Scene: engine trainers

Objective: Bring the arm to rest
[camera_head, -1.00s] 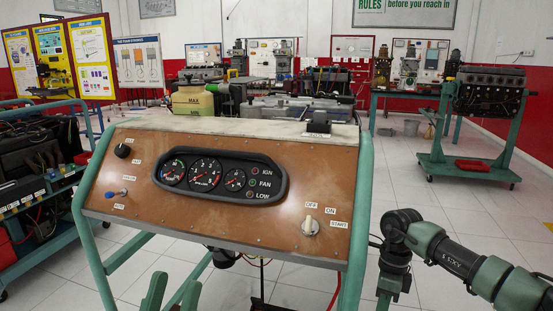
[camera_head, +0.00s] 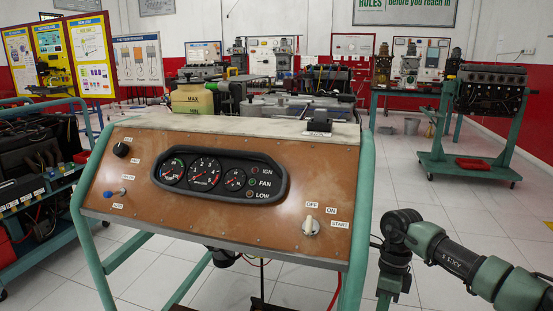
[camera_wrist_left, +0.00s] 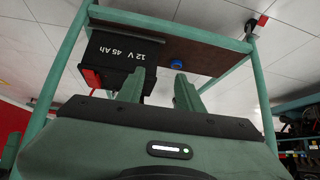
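My left gripper (camera_wrist_left: 160,82) shows in the left wrist view, its two green fingers apart with nothing between them. It is out of the head view now. Beyond the fingers are a black battery (camera_wrist_left: 122,52) marked 12 V 45 Ah and a brown board with a blue round part (camera_wrist_left: 176,63), inside a green tube frame (camera_wrist_left: 66,60). The fingertips overlap the battery's lower edge in the picture; I cannot tell whether they touch it. My right arm (camera_head: 440,245) comes in from the right edge and bends down beside the stand; its gripper is not in view.
A brown control panel (camera_head: 225,222) with gauges, switches and a rotary knob (camera_head: 311,226) fills the middle on a green stand. A cart with an engine (camera_head: 30,165) stands at the left. An engine on a green stand (camera_head: 487,95) is at the right. White tiled floor lies between them.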

